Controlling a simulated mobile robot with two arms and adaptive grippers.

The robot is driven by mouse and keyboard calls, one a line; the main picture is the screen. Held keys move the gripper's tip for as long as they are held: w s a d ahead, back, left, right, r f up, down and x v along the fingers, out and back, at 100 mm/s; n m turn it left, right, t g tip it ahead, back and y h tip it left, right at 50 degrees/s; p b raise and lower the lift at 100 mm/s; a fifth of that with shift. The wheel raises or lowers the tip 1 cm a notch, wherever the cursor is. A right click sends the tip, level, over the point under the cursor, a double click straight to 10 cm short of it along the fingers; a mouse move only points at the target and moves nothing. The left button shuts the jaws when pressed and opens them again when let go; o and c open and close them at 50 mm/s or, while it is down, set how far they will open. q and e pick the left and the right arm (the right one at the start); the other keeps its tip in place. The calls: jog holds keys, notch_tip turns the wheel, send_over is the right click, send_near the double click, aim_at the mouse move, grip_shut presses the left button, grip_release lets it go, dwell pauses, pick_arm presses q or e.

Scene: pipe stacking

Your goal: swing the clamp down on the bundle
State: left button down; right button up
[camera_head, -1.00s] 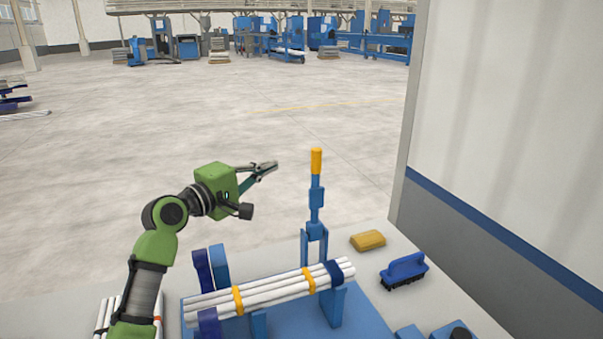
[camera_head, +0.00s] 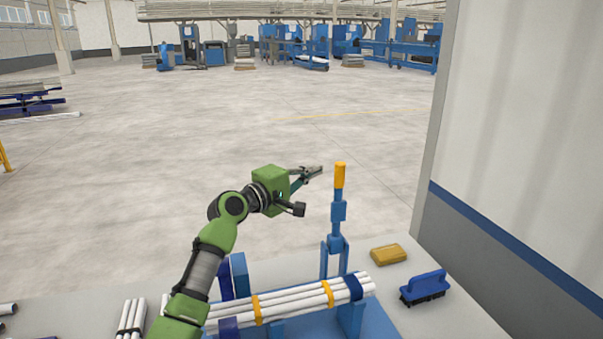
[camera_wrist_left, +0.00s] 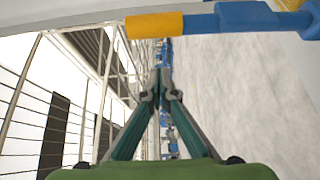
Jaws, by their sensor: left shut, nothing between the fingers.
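The clamp (camera_head: 337,213) is a blue arm with a yellow grip, standing upright behind the bundle. The bundle (camera_head: 290,301) of white pipes, with yellow bands and a dark blue strap, lies in the blue cradle (camera_head: 351,318). My left gripper (camera_head: 319,170) is shut and empty, just left of the clamp's yellow grip and apart from it. In the left wrist view the yellow grip (camera_wrist_left: 154,26) and blue arm cross the top, beyond the shut fingertips (camera_wrist_left: 161,82). My right gripper is not in view.
A yellow block (camera_head: 388,254) and a blue brush (camera_head: 424,288) lie on the table right of the cradle. More white pipes (camera_head: 130,318) lie at the left. A wall (camera_head: 510,150) rises at the right. The floor behind is open.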

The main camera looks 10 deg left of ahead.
pick_arm(q)
jog(key=d+p, duration=0.1)
jog(key=s+d+p, duration=0.1)
jog(key=d+p, duration=0.1)
jog(key=shift+s+d, duration=0.2)
jog(key=shift+s, duration=0.1)
dwell(0.4)
